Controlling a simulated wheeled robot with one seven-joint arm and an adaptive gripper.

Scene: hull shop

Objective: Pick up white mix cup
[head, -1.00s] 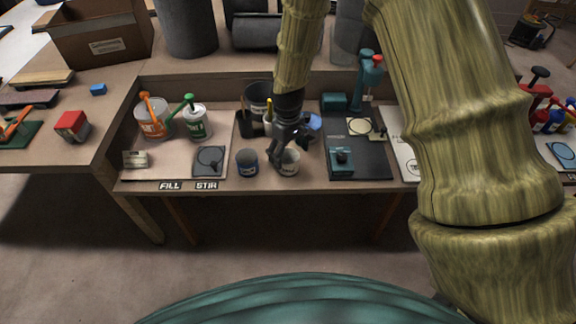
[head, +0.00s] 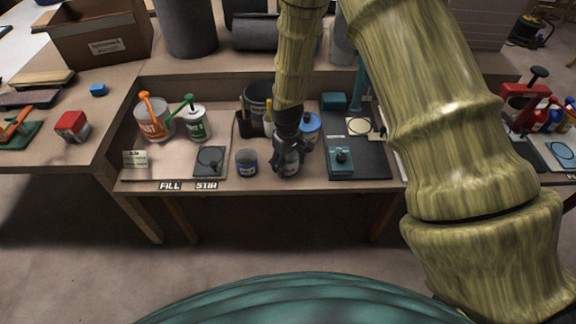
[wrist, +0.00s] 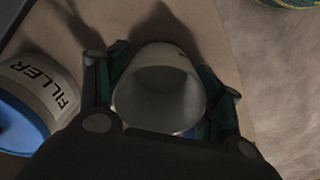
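The white mix cup (wrist: 160,92) is between the two fingers of my gripper (wrist: 164,85) in the wrist view, its open mouth toward the camera and empty inside. A green-padded finger lies close along each side of it. Whether both pads press on the cup is too dark to tell. In the head view my gripper (head: 289,150) points down over the front of the bench, and its fingers hide most of the white cup (head: 290,169). The cup appears to be at bench height.
A dark blue-grey cup (head: 247,162) stands just left of my gripper. A blue-lidded filler tub (head: 309,128) is close behind, also in the wrist view (wrist: 35,100). A dark mat with a teal device (head: 341,161) lies to the right. A stir pad (head: 209,161) lies left.

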